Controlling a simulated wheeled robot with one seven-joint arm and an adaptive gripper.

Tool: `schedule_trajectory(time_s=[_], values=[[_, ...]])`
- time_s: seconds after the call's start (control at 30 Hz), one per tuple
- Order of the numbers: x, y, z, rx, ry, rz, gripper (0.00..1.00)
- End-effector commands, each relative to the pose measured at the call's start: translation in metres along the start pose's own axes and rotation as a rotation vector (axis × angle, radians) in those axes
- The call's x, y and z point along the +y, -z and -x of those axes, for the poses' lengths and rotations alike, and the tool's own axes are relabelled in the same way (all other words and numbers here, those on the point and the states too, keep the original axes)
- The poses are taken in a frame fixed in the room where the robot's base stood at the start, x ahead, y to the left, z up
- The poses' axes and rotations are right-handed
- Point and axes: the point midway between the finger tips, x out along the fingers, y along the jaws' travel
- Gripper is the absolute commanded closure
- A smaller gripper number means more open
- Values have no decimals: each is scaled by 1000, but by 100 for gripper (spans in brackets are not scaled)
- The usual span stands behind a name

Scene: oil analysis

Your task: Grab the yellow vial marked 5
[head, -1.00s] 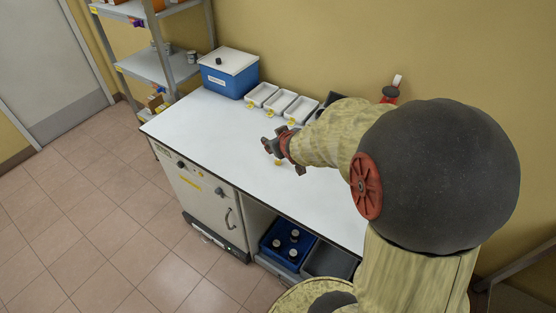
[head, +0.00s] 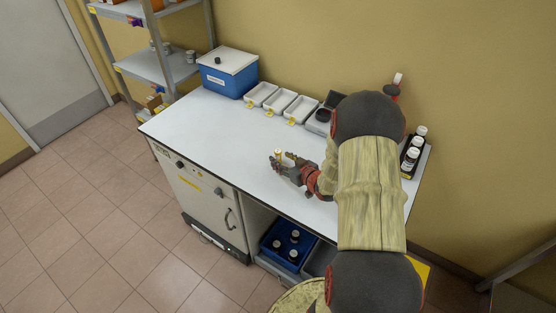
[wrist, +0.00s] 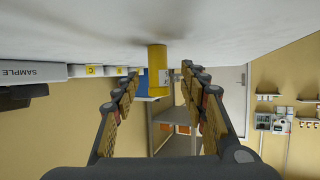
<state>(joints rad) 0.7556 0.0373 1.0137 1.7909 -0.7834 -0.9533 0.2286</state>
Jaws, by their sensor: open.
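A yellow vial (head: 278,154) stands upright on the white worktop (head: 205,122). The wrist view is upside down, so there the yellow vial (wrist: 157,68) hangs from the worktop at the top, with a white label edge on its right side. I cannot read its number. My gripper (wrist: 159,78) is open and level, with one finger on each side of the vial and a visible gap to both. In the head view my gripper (head: 284,162) comes at the vial from the right and partly hides its lower part.
Several white trays (head: 279,104) with yellow tags and a blue box (head: 229,73) line the back of the worktop. A dark rack (head: 411,164) with white-capped bottles stands at the right end. The worktop left of the vial is clear.

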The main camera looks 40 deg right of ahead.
Motion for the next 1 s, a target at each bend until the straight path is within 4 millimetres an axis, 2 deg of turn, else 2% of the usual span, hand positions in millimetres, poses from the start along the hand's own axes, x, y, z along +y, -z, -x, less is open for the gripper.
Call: schedule_trajectory(time_s=[0.1, 0.2, 0.33, 0.53, 1.0], values=[[2, 0, -20, 0, 1, 2, 57], [2, 0, -32, 0, 2, 2, 57], [2, 1, -39, 0, 1, 1, 57], [3, 2, -39, 0, 0, 1, 57], [3, 2, -38, 0, 0, 1, 83]])
